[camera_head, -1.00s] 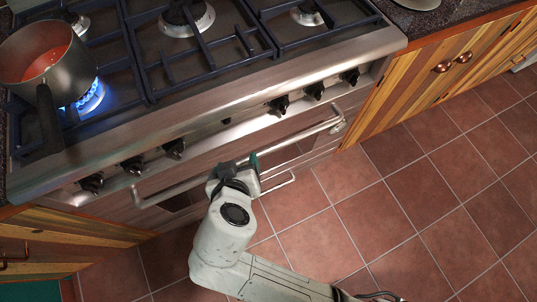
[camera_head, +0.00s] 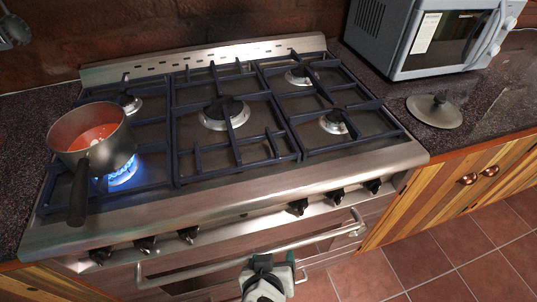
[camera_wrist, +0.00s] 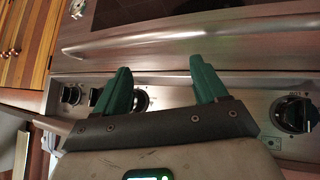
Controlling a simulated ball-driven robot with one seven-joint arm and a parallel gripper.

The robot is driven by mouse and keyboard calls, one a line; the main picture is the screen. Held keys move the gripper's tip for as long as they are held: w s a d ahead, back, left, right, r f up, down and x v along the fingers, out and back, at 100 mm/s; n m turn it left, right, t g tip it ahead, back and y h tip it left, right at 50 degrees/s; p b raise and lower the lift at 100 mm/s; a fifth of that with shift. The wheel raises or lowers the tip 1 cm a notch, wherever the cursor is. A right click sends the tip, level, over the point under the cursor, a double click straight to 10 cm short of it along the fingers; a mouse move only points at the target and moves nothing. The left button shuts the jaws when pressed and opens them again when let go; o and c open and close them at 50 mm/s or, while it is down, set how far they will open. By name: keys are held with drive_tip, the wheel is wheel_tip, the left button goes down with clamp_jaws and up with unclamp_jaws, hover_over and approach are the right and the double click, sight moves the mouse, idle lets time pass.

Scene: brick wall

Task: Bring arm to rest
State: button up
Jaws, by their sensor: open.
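My gripper (camera_head: 268,262) is low in the head view, in front of the stove's oven door, at about the height of the handle bar (camera_head: 200,272). In the wrist view its two green fingers (camera_wrist: 160,68) are apart with nothing between them. Behind them are the stove's steel front (camera_wrist: 180,102) and black knobs (camera_wrist: 294,113). The head view cannot show clearly whether the gripper touches the handle. Most of my arm is below the picture's edge.
A pot (camera_head: 92,140) of red food sits over a lit blue flame at the left of the stove, its handle pointing forward. A lid (camera_head: 434,111) lies on the right counter near a microwave (camera_head: 425,38). Tiled floor (camera_head: 425,262) is clear at right.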

drive_tip(key=s+d+f+m+g+p, duration=0.1)
drive_tip(key=s+d+g, duration=0.1)
drive_tip(key=d, duration=0.6)
drive_tip(key=s+d+f+g+p, duration=0.1)
drive_tip(key=s+d+f+g, duration=0.1)
drive_tip(key=d, duration=0.5)
drive_tip(key=s+d+g+y+p, duration=0.1)
drive_tip(key=s+d+g, duration=0.2)
drive_tip(key=s+d, duration=0.7)
drive_tip(key=s, duration=0.2)
drive_tip(key=shift+s+y, duration=0.4)
